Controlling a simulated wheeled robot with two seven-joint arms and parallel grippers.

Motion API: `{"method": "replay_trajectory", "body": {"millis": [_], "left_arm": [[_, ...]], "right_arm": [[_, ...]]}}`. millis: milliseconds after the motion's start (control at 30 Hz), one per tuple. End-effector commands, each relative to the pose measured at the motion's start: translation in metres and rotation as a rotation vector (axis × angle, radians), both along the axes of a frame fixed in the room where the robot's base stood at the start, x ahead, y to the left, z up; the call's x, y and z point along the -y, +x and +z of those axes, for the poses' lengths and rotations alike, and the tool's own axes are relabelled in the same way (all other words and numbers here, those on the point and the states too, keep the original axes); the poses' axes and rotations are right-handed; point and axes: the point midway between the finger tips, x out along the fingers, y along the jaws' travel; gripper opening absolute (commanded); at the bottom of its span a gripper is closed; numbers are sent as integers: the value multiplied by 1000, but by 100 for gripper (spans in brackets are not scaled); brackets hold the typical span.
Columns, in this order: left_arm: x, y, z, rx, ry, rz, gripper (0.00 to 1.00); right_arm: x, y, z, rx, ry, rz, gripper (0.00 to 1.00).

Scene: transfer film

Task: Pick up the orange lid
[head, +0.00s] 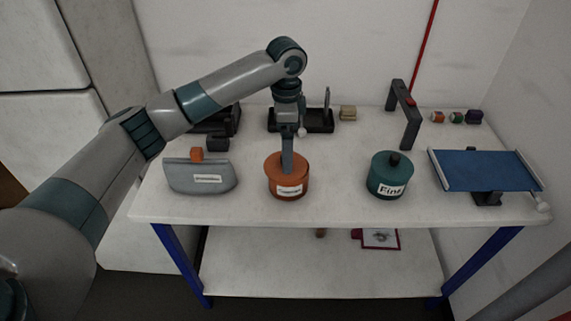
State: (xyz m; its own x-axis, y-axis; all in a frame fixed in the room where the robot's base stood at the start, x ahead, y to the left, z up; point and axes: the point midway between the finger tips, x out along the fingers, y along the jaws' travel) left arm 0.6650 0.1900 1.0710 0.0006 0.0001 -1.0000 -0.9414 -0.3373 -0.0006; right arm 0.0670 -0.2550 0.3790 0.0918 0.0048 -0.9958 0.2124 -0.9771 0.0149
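The orange lid (272,164) sits on a round orange container (290,191) with a white label, in the middle of the table near its front. My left gripper (287,168) points straight down over the lid, with its fingers reaching down to the lid's centre. The fingers line up as one narrow shape, so I cannot tell whether they are open or closed on a knob. Any knob on the lid is hidden. My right gripper is out of view.
A teal lidded container (385,183) stands to the right, a grey holder (201,178) to the left. A blue tilted board (487,171) is at the right end of the white table (334,210). A dark arch (405,116) and a black tray (318,121) stand behind.

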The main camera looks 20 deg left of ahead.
Motion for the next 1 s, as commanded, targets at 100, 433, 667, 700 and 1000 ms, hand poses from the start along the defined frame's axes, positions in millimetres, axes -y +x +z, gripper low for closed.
{"method": "replay_trajectory", "body": {"millis": [100,433,667,700,1000], "left_arm": [[-1,-2,-7,-4,1,0,100],[-1,-3,-44,-3,1,0,100],[-1,-2,-49,0,0,0,100],[-1,-2,-49,0,0,0,100],[-1,-2,-48,0,0,0,93]], "right_arm": [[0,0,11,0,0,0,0],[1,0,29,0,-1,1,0],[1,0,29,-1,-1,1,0],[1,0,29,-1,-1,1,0],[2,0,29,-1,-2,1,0]]}}
